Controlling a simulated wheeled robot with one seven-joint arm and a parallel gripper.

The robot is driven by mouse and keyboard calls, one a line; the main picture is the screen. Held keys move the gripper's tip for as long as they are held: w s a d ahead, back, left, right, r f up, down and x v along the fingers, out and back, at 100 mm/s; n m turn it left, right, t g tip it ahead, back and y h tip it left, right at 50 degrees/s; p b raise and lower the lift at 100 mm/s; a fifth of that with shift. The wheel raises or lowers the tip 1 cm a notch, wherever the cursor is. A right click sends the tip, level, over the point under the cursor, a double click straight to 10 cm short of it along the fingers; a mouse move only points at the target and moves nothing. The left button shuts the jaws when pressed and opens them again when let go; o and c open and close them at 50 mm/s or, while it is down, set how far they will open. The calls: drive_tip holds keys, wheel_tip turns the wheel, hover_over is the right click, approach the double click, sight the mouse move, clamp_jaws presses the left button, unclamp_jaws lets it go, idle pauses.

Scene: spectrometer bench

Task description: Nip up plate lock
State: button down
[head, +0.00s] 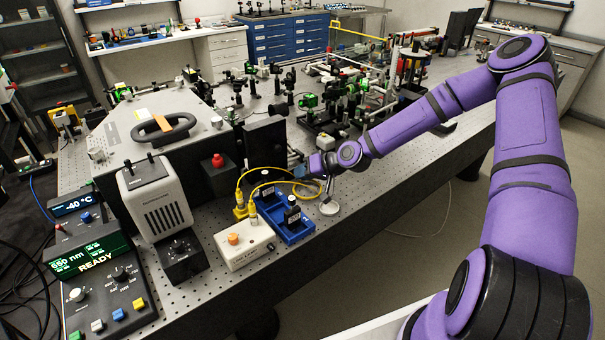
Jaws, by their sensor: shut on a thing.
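My gripper (300,171) is small in the head view, at the right side of the black block (265,142) and close above the bench. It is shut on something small. The held thing is hidden at this size and angle, so I cannot make out its shape. I cannot pick out the plate lock for certain. A silver post on a round foot (328,208) stands just below and right of my gripper, near the bench edge.
A blue tray (291,236) with black parts and a white box (245,246) with yellow cables (244,180) sit close to my gripper. A grey lamp housing (157,203) and a control panel (97,285) stand left. Optics crowd the bench behind. The front-right bench strip (395,190) is bare.

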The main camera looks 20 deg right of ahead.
drive_tip(key=shift+d+f+m+y, duration=0.1)
drive_tip(key=shift+m+y, duration=0.3)
drive_tip(key=shift+y, duration=0.1)
idle(0.3)
drive_tip(key=c, duration=1.1)
unclamp_jaws()
